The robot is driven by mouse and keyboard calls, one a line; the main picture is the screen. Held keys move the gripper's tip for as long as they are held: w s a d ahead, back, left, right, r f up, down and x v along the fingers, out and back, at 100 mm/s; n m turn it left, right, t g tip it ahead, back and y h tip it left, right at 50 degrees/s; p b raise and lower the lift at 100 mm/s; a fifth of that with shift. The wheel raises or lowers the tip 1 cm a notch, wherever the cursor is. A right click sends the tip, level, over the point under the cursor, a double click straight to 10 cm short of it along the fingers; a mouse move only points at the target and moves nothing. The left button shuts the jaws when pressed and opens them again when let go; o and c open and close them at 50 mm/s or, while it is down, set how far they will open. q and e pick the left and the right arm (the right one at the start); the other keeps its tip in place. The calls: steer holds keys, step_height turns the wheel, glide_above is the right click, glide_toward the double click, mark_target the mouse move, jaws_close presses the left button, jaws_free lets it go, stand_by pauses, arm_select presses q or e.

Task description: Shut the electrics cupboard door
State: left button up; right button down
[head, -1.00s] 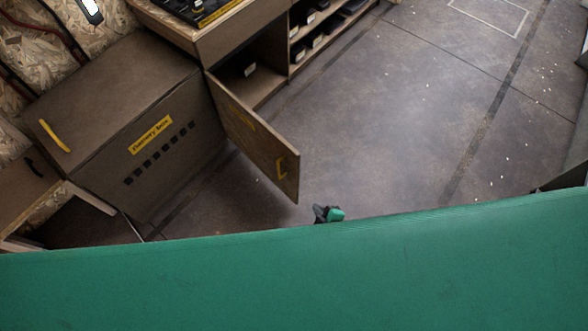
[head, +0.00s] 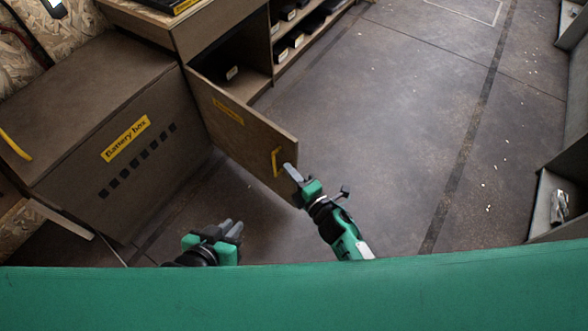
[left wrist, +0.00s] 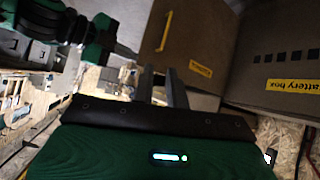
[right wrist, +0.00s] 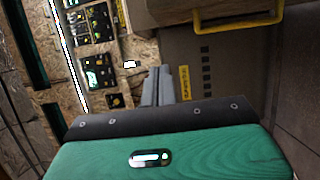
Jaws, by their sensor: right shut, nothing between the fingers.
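The electrics cupboard door (head: 235,130) stands swung open, brown with a yellow label and a yellow handle (head: 276,162) near its free edge. It also shows in the left wrist view (left wrist: 180,45), and its handle in the right wrist view (right wrist: 240,20). My right gripper (head: 290,170) is shut and empty, its tip beside the handle at the door's free edge; I cannot tell whether it touches. My left gripper (head: 236,229) is low in front of the door, apart from it. Its fingers show a gap in the left wrist view (left wrist: 161,87), with nothing between them.
The battery box (head: 75,140) stands left of the door. The cupboard opening (head: 230,70) is behind the door, with shelves (head: 300,40) beside it. Open floor (head: 390,120) lies to the right. A grey bin (head: 550,205) is at the right edge.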

mark_target(285, 145)
arm_select(q)
steer(key=shift+w+d+t+h+b, duration=0.25)
steer(key=shift+d+t+h+b, duration=0.15)
steer(key=shift+d+t, duration=0.3)
arm_select(e)
steer(key=shift+w+a, duration=0.25)
steer(key=shift+w, duration=1.3)
steer(key=shift+w+a, duration=0.25)
steer(key=shift+w, duration=1.35)
steer(key=shift+w+a, duration=0.25)
steer(key=shift+w, duration=1.3)
arm_select(q)
steer(key=shift+d, duration=0.1)
